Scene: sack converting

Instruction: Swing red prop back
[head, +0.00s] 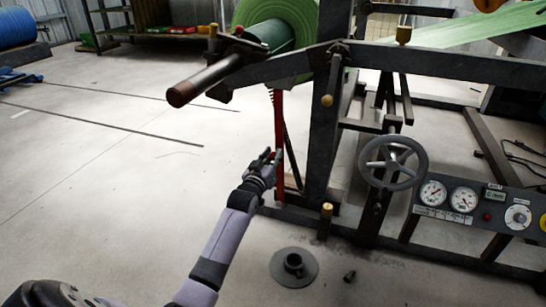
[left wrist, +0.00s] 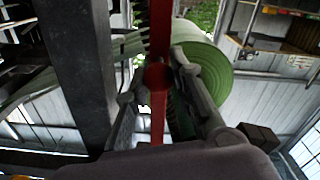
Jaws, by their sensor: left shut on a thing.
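The red prop (head: 279,125) is a thin red bar standing nearly upright below the green roll (head: 290,22) and its shaft, beside the dark machine frame. My left gripper (head: 272,160) reaches it from the lower left and is shut on its lower part. In the left wrist view the red prop (left wrist: 160,50) runs down between the fingers of my left gripper (left wrist: 160,103), with a round red boss on it. The green roll (left wrist: 205,70) shows behind it. The fingers partly hide the prop's lower part. My right gripper is not in view.
A handwheel (head: 393,162) and a gauge panel (head: 480,208) are on the machine at right. A round flanged part (head: 294,267) lies on the floor near a small dark piece (head: 349,276).

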